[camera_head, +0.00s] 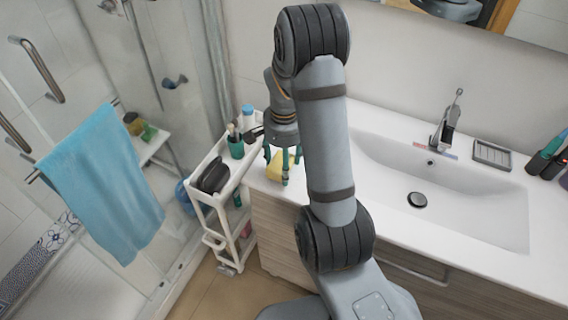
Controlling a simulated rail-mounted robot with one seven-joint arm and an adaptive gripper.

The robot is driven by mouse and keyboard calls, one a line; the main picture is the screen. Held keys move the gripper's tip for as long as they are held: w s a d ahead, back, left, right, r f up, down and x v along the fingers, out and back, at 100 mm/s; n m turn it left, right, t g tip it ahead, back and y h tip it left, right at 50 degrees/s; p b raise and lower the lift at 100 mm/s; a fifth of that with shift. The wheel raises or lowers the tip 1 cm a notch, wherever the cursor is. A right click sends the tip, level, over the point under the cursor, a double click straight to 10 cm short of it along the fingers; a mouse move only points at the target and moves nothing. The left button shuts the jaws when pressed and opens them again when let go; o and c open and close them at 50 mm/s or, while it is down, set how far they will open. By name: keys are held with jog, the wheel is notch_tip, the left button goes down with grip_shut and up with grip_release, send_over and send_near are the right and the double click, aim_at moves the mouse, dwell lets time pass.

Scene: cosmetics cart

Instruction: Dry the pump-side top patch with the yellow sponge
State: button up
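The yellow sponge (275,168) is at the left end of the white washbasin counter, directly under my gripper (283,166). My gripper points down, with its dark green fingers apart around the sponge. I cannot tell whether they press on it, or whether the sponge rests on the counter or is held just above it. The white cosmetics cart (222,198) stands left of the counter. Its top tray holds a dark pouch (213,177), a green cup (236,147) and a blue-capped bottle (248,118). No wet patch or pump can be made out.
The counter (374,122) runs to the right, with a basin (450,190), a tap (445,125) and a grey soap dish (491,154). Dark bottles (548,152) stand at the far right. A blue towel (103,185) hangs at the left. My arm hides part of the counter.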

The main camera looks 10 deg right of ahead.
jog(key=shift+f+b, duration=0.9)
jog(key=shift+b, duration=0.05)
dwell(0.4)
jog(key=shift+r, duration=0.1)
